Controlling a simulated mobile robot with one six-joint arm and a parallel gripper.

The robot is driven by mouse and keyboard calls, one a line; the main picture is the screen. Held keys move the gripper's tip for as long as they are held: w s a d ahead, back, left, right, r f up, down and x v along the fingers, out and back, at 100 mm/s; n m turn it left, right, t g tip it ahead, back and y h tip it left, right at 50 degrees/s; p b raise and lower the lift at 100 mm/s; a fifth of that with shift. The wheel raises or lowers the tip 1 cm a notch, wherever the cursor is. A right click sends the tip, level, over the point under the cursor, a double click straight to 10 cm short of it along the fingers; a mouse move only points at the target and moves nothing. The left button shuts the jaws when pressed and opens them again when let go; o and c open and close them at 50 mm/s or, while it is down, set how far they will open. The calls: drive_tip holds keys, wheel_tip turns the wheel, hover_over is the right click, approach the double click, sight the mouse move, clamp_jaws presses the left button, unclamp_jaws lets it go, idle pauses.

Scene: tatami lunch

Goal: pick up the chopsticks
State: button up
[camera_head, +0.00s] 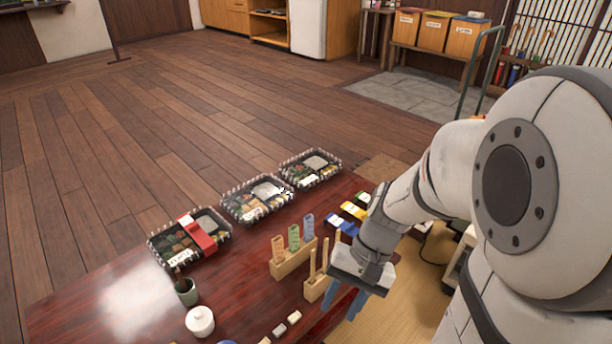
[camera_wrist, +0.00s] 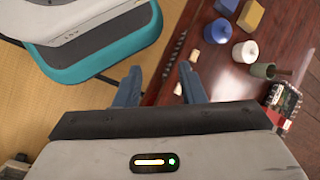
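I cannot make out the chopsticks for certain. A thin dark striped strip (camera_wrist: 175,52) lies along the table edge in the wrist view; I cannot tell what it is. Small pale pieces (camera_head: 294,317) lie near the front of the red-brown table (camera_head: 120,305). A wooden block with upright posts (camera_head: 314,287) stands just left of my gripper (camera_head: 343,303). My gripper's blue fingers point down near the table's right edge, spread apart with nothing seen between them. They also show in the wrist view (camera_wrist: 160,88).
Three lunch boxes (camera_head: 190,238) line the table's far side. A rack with coloured tags (camera_head: 293,258), a white lidded jar (camera_head: 200,321) and a green cup (camera_head: 187,292) stand on the table. A teal and grey object (camera_wrist: 105,50) is left of my fingers in the wrist view.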

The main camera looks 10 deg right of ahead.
drive_tip(key=w+a+r+m+y+p, duration=0.1)
drive_tip(key=w+a+m+y+p, duration=0.25)
drive_tip(key=m+y, duration=0.3)
drive_tip(key=m+t+p, duration=0.4)
drive_tip(key=m+t, duration=1.3)
drive_tip(key=m, duration=0.1)
approach(339, 234)
drive_tip(key=shift+h, duration=0.35)
drive_tip(key=w+a, duration=0.1)
drive_tip(key=w+a+r, duration=0.1)
drive_tip(key=w+a, duration=0.1)
drive_tip(key=shift+a, duration=0.1)
drive_tip(key=shift+w+f+t, duration=0.2)
drive_tip(key=shift+t, duration=0.1)
drive_tip(key=x, duration=0.2)
drive_tip(key=b+x, duration=0.1)
drive_tip(key=x, duration=0.1)
drive_tip(key=b+x, duration=0.1)
drive_tip(key=x, duration=0.1)
drive_tip(key=shift+w+a+f, duration=0.25)
drive_tip(key=shift+w+f, duration=0.05)
drive_tip(key=shift+f, duration=0.1)
drive_tip(key=shift+w+a+r, duration=0.1)
drive_tip(key=shift+w+a, duration=0.1)
drive_tip(key=shift+w, duration=0.05)
